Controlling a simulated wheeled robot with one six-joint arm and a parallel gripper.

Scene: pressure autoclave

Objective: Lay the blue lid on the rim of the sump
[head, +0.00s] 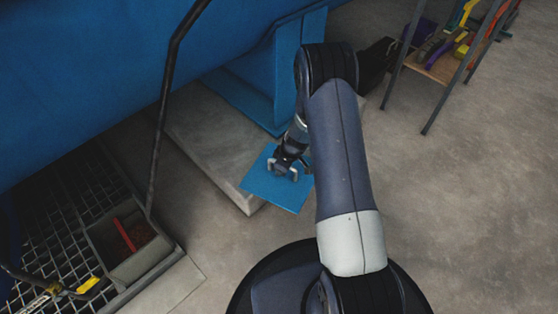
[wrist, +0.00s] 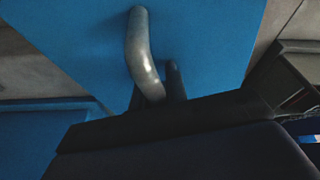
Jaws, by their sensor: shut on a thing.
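The blue lid (head: 276,192) is a flat square plate with a grey metal handle (wrist: 143,55) on top. My gripper (head: 288,168) is shut on that handle and holds the lid near the front corner of a concrete plinth. In the wrist view the lid (wrist: 200,45) fills much of the picture, with my gripper (wrist: 165,110) at the handle. The fingertips are partly hidden there. The sump (head: 134,240) is a grey box at the lower left in the head view, apart from the lid. Its top is open, with a red bar and brownish contents inside.
A metal grating (head: 60,225) lies left of the sump, with yellow-handled items (head: 88,285) on it. A black rail (head: 160,120) rises beside the sump. The big blue vessel (head: 110,60) and its support stand on the plinth (head: 215,140). A tool shelf (head: 440,68) stands upper right; floor at right is clear.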

